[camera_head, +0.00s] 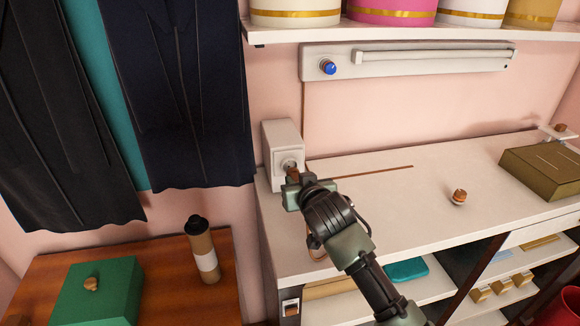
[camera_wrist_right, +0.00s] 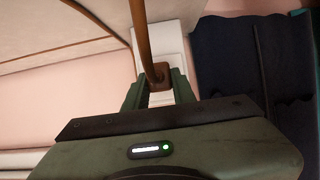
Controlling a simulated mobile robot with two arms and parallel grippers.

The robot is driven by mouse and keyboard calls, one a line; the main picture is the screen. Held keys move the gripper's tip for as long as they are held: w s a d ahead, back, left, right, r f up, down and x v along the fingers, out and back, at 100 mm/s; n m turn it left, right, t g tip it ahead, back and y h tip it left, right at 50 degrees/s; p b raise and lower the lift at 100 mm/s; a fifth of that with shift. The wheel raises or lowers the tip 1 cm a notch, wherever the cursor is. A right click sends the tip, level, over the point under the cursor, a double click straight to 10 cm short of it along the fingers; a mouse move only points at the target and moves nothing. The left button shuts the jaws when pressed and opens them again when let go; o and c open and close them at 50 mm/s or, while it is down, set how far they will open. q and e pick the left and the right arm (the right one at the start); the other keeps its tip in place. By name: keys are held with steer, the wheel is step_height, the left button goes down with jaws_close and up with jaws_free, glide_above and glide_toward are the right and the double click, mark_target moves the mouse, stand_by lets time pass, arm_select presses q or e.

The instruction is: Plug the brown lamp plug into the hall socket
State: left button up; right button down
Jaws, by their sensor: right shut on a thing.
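The brown lamp plug (camera_head: 293,172) is between the fingers of my right gripper (camera_head: 292,181), which is shut on it. The plug also shows in the right wrist view (camera_wrist_right: 158,75), with its brown cable (camera_wrist_right: 140,32) rising from it. The plug is right at the lower front of this box. A white plate (camera_wrist_right: 168,42) shows behind the plug in the wrist view. The gripper hides the contact, so I cannot tell whether the plug is inserted. My left gripper is not in view.
Dark gowns (camera_head: 190,90) hang left of the box. A white lamp bar (camera_head: 420,62) with a blue knob is on the wall. The white counter (camera_head: 410,215) holds a small round knob-like object (camera_head: 459,196) and an olive box (camera_head: 545,172); its middle is clear.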

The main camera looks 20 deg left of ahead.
mark_target(293, 171)
steer(key=shift+w+a+b, duration=0.4)
steer(key=shift+w+a, duration=0.4)
steer(key=shift+w, duration=0.35)
steer(key=shift+p, duration=0.35)
stand_by(0.5)
steer(key=shift+w, duration=0.1)
steer(key=shift+w+a+b, duration=0.35)
steer(key=shift+a+r, duration=0.15)
steer(key=shift+a, duration=0.05)
stand_by(0.4)
steer(key=c, duration=1.1)
jaws_free()
steer(key=shift+c, duration=0.2)
steer(key=shift+o, duration=0.3)
steer(key=shift+w+d, duration=0.1)
steer(key=shift+w, duration=0.05)
